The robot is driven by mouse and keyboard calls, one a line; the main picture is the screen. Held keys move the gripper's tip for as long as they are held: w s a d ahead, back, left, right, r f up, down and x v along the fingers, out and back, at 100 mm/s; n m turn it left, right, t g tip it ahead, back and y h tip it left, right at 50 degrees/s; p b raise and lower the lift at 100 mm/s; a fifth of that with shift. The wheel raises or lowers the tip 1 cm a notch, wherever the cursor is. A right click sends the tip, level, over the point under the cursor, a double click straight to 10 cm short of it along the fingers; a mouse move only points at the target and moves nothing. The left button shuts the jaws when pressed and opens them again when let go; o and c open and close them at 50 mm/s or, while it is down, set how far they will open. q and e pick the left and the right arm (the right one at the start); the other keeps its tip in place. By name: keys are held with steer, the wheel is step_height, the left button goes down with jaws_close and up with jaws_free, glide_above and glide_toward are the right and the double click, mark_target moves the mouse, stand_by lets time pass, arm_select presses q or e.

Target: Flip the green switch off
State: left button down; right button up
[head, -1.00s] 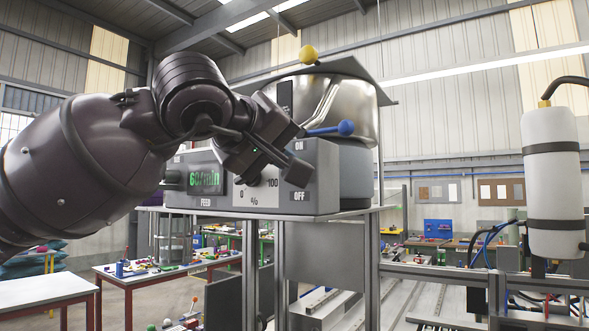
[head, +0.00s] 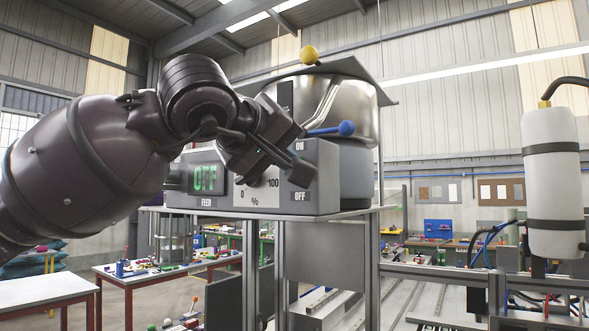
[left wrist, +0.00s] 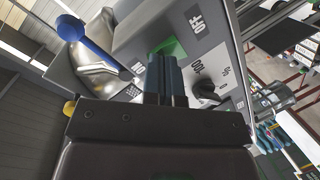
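The grey control box (head: 322,165) carries a display (head: 205,178) that reads OFF in green, a 0–100 % dial face (head: 262,198), and ON and OFF labels. The green switch (left wrist: 170,48) shows in the left wrist view between those labels, just beyond my fingertips. In the head view my gripper hides it. My left gripper (head: 301,172) is in front of the box's right part, fingers together and empty. It also shows in the left wrist view (left wrist: 166,62). I cannot tell whether it touches the switch. My right gripper is in neither view.
A blue-knobbed lever (head: 346,128) and a yellow knob (head: 308,54) stand above the box by a shiny metal bowl (head: 345,98). The black dial knob (left wrist: 204,89) is close to my fingers. A white cylinder (head: 552,170) hangs at the right.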

arm_select(q)
steer(key=s+a, duration=0.1)
steer(key=s, duration=0.1)
steer(key=s+a+b, duration=0.1)
steer(key=s+a, duration=0.1)
steer(key=shift+s+a, duration=0.2)
steer(key=shift+s, duration=0.1)
